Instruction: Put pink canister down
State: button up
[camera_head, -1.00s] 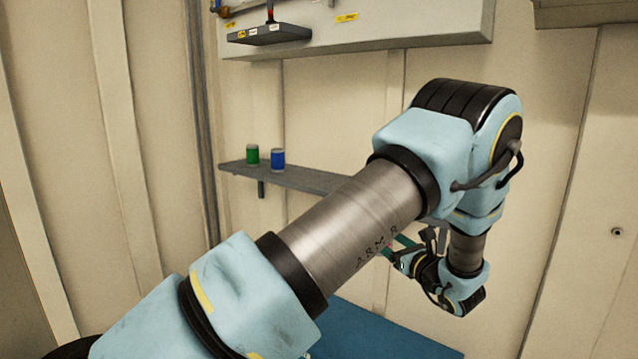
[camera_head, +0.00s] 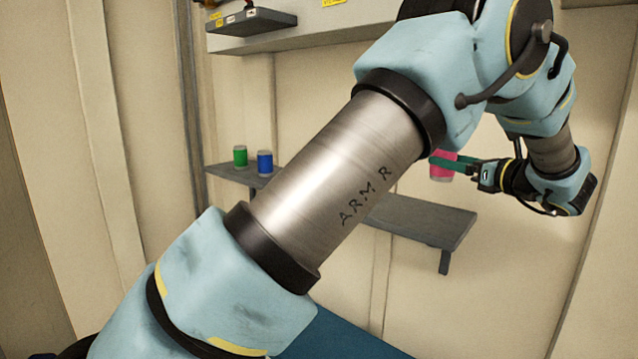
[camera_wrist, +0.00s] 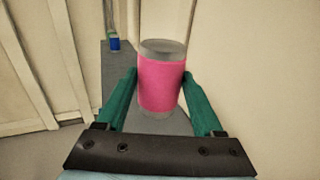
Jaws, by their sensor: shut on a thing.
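My gripper (camera_head: 456,163) is shut on the pink canister (camera_head: 443,166). In the head view the canister's left part is hidden behind my arm, and it shows above the right end of the grey wall shelf (camera_head: 430,219). In the wrist view the pink canister (camera_wrist: 160,82) stands upright between the two green fingers of my gripper (camera_wrist: 160,85), with its clear grey top and base showing. The shelf (camera_wrist: 117,68) runs behind and below it there. I cannot tell the exact gap between canister and shelf.
A green canister (camera_head: 240,156) and a blue canister (camera_head: 265,163) stand on the shelf's left part. The blue one also shows in the wrist view (camera_wrist: 114,42). The shelf's right end looks bare. A blue surface (camera_head: 345,338) lies below.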

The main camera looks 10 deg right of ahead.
jog(key=shift+w+d+r, duration=0.15)
jog(key=shift+w+d, duration=0.1)
jog(key=shift+d, duration=0.1)
notch_tip(320, 180, down, 10)
jog(key=p, duration=0.3)
jog(key=shift+p, duration=0.3)
jog(key=o, duration=1.5)
jog(key=shift+o, duration=0.2)
